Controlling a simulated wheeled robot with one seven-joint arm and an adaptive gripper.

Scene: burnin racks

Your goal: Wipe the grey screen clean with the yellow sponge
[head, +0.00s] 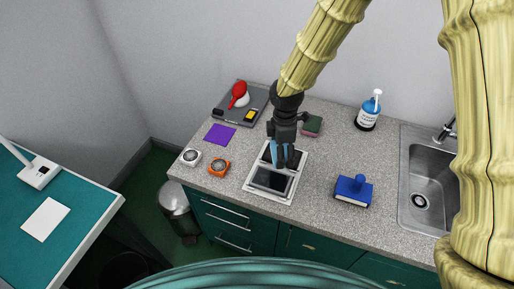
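The grey screen (270,181) is a dark panel in a pale frame lying on the counter, near its front edge. My gripper (284,163) points down over the back part of this frame and hides some of it. A light blue patch shows at its fingers; I cannot tell whether it is part of the gripper or a held thing. I cannot tell how high the fingertips are. A small yellow and black block (250,115), possibly the yellow sponge, lies on a grey tray (226,113) at the back left, apart from my gripper.
The tray also holds a red-handled item (238,92). A purple cloth (219,134), a white dial (190,157) and an orange dial (219,168) lie left.

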